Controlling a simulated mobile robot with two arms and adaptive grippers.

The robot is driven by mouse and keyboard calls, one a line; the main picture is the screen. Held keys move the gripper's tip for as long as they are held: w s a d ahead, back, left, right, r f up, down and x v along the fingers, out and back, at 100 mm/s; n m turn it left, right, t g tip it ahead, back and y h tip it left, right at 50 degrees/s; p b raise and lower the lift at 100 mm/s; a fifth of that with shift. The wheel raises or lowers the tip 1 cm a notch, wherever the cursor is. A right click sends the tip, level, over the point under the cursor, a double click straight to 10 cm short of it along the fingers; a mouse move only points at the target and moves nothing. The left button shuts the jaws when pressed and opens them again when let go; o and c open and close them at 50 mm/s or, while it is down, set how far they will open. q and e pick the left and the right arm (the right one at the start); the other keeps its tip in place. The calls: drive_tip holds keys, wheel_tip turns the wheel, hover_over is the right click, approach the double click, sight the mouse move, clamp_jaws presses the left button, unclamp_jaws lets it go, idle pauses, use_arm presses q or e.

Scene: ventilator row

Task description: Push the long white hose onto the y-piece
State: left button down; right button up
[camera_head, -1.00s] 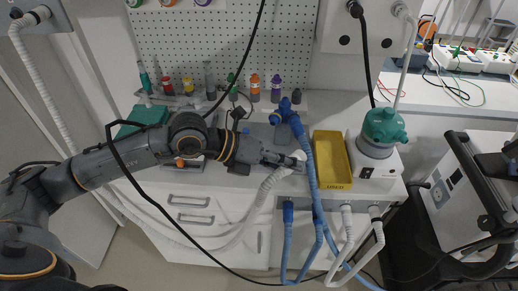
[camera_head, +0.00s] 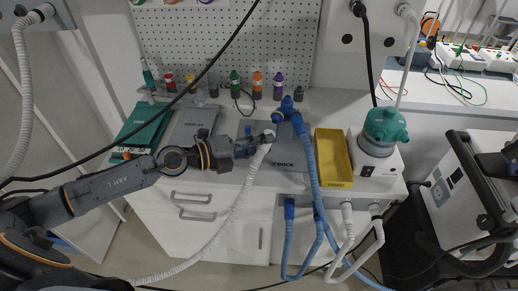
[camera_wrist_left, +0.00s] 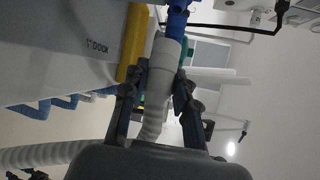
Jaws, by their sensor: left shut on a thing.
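My left gripper (camera_head: 258,143) is shut on the white cuff end of the long white hose (camera_head: 237,200). The cuff stands upright between the two fingers in the left wrist view (camera_wrist_left: 162,65). The blue y-piece (camera_head: 287,111) sits just beyond the hose end, by the grey dock plate. In the left wrist view the blue y-piece (camera_wrist_left: 177,20) lines up with the cuff's open end and appears to meet it; I cannot tell whether it is seated inside. A blue hose (camera_head: 309,160) runs from the y-piece down over the counter edge. My right gripper is not in view.
A yellow tray (camera_head: 334,179) and a humidifier with a teal top (camera_head: 384,126) stand to the right. Blue and white hoses hang at the counter front. Several coloured bottles (camera_head: 256,85) line the pegboard. A black cable (camera_head: 152,119) crosses above my left arm.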

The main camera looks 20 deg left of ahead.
sight(266, 132)
use_arm(q)
drive_tip(key=shift+w+b, duration=0.6)
drive_tip(key=shift+w, duration=1.3)
drive_tip(key=shift+w+a+r+p, duration=0.1)
drive_tip(key=shift+w+p, duration=0.1)
drive_tip(key=shift+p, duration=0.4)
drive_tip(key=shift+w, duration=1.2)
idle(0.5)
drive_tip(key=c, duration=1)
unclamp_jaws()
drive_tip(key=shift+o, duration=0.2)
drive_tip(key=shift+s+a, duration=0.1)
